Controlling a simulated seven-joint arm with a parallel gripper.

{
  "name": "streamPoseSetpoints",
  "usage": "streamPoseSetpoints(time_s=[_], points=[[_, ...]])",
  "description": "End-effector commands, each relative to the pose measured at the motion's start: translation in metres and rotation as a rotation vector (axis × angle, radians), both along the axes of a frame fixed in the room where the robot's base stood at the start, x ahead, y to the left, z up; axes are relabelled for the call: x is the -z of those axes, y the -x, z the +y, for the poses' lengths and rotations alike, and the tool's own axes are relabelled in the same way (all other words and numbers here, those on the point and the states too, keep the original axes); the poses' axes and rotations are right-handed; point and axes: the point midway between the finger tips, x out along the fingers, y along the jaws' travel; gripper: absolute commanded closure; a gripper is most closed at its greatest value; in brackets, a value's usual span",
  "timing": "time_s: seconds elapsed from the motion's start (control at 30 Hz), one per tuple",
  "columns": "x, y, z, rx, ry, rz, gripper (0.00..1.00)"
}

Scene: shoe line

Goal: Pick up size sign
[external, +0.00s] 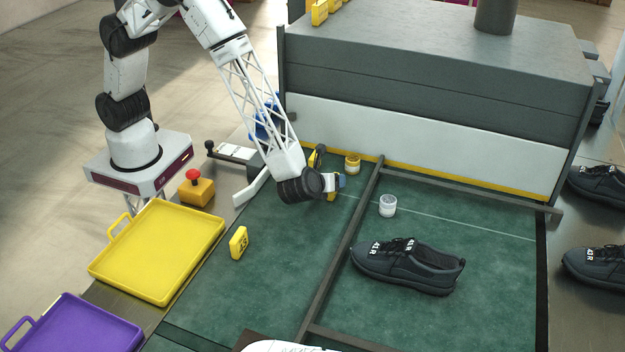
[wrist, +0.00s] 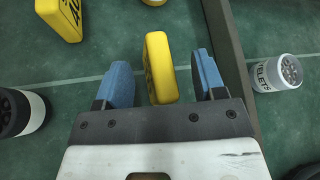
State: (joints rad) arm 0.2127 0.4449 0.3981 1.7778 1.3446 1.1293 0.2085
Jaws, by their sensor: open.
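My gripper (wrist: 162,82) is open, its two blue fingers on either side of a yellow size sign (wrist: 160,66). Gaps show between the sign and both fingers. In the external view my gripper (external: 334,184) is low over the green mat, and the wrist partly hides that sign. Another yellow sign with black marks stands at upper left in the wrist view (wrist: 58,18). A further yellow sign (external: 239,242) stands on the mat near the yellow tray (external: 112,224). A dark shoe (external: 408,268) lies on the mat, right of a dark rail.
The dark rail (external: 343,240) runs just right of my gripper. A white jar (external: 388,206) stands beyond it, and a yellow pot (external: 352,163) behind my gripper. A purple tray (external: 80,328) is at lower left. A black-and-white cylinder (wrist: 18,112) is left in the wrist view.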

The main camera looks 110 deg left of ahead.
Motion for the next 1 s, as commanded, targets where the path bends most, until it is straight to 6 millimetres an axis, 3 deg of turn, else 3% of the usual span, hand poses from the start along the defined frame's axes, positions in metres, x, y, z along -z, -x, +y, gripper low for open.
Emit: streamPoseSetpoints(time_s=[0.33, 0.73, 0.8, 1.0], points=[[-0.0002, 0.0000, -0.0003, 0.000, 0.000, 0.000, 0.36], [0.0000, 0.0000, -0.0002, 0.000, 0.000, 0.000, 0.95], [-0.0001, -0.0001, -0.0003, 0.000, 0.000, 0.000, 1.00], [-0.0005, 0.0000, -0.0003, 0.000, 0.000, 0.000, 1.00]])
